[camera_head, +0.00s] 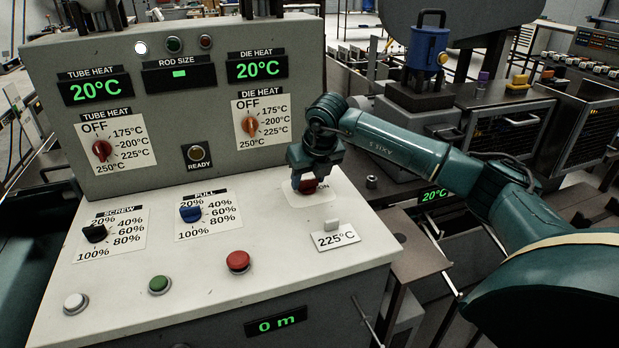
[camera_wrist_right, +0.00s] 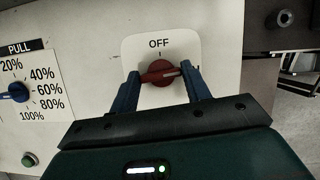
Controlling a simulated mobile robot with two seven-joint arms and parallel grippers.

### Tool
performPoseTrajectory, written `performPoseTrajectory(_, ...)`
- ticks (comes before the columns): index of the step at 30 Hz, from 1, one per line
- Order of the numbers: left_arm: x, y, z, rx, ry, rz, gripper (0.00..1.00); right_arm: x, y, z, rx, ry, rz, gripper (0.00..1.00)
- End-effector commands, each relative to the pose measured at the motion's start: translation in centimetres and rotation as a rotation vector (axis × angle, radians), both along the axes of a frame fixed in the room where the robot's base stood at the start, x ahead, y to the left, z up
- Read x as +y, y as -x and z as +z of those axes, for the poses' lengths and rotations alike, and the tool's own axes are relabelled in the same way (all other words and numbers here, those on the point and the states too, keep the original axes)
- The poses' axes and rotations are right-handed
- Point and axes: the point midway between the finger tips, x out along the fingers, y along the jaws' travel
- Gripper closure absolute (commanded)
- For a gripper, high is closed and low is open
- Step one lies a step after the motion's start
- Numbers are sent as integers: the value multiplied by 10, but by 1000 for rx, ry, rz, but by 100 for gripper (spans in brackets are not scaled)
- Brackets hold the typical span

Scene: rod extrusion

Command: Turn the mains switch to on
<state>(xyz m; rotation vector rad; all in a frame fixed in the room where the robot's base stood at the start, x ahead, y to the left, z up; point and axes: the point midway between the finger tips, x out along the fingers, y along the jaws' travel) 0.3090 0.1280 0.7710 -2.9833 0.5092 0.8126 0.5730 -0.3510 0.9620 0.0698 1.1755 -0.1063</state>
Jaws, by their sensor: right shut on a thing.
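The mains switch is a red knob on a white plate, at the right side of the console top (camera_head: 309,186). The right wrist view shows the red knob (camera_wrist_right: 158,74) closely, with OFF printed above it. Its bar lies nearly crosswise, and its white mark points right, away from OFF. The fingers hide part of the plate. My left gripper is not in view.
The console (camera_head: 190,240) carries the SCREW knob (camera_head: 95,233), PULL knob (camera_head: 190,213) and a red button (camera_head: 238,261). Tube and die heat displays read 20°C. Other machinery stands behind my right arm.

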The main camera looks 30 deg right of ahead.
Motion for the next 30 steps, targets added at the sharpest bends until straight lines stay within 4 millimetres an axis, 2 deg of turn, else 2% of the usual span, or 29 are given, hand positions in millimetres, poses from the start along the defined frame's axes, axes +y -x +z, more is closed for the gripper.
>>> performPoseTrajectory(10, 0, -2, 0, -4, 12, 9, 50, 1, 0, 0, 1, -2, -118, 76)
performPoseTrajectory(25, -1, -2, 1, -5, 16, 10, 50, 1, 0, 0, 1, -2, -134, 76)
performPoseTrajectory(26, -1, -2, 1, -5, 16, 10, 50, 1, 0, 0, 1, -2, -134, 50)
performPoseTrajectory(30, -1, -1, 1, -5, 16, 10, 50, 1, 0, 0, 1, -1, -133, 39)
